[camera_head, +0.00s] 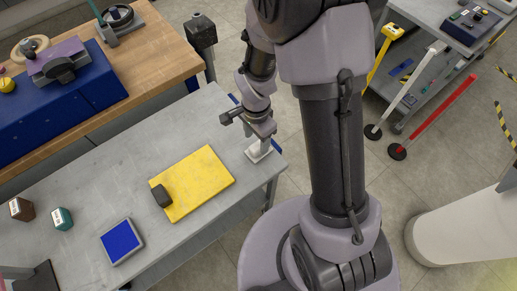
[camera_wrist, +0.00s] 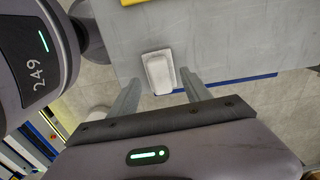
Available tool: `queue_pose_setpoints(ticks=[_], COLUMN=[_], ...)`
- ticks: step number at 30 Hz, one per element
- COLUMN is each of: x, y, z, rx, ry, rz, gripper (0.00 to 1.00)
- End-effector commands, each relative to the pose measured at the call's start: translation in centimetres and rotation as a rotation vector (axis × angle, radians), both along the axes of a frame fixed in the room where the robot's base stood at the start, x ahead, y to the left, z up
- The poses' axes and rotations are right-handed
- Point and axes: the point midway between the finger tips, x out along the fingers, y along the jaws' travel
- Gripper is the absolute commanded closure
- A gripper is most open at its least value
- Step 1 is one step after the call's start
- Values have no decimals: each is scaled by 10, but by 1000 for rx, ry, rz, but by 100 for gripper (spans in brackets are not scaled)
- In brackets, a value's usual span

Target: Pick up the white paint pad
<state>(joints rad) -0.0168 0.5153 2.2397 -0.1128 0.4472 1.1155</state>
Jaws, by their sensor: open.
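The white paint pad (camera_head: 257,153) lies on the grey lift cart top near its right-hand corner. In the wrist view the white paint pad (camera_wrist: 158,72) appears as a small white block on a pale base, close to the table edge. My gripper (camera_head: 256,143) is just above it. In the wrist view my gripper (camera_wrist: 158,86) has its two fingers spread apart, with the pad in line with the gap between them and nothing held. I cannot tell the exact height of the fingertips over the pad.
A blue pad (camera_head: 121,241), a teal block (camera_head: 62,219) and a brown block (camera_head: 21,209) are farther left. A wooden bench (camera_head: 150,55) stands behind.

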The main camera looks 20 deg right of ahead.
Motion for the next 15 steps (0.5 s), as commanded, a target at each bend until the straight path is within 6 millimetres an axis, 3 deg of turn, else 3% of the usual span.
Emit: queue_pose_setpoints(ticks=[6, 11, 12, 15], x=[0, 1, 1, 1], y=[-6, -6, -6, -6], z=[-44, -42, -42, -42], rx=[-1, 0, 0, 0], ry=[2, -1, 0, 0], rz=[1, 1, 1, 1], gripper=[44, 44, 46, 65])
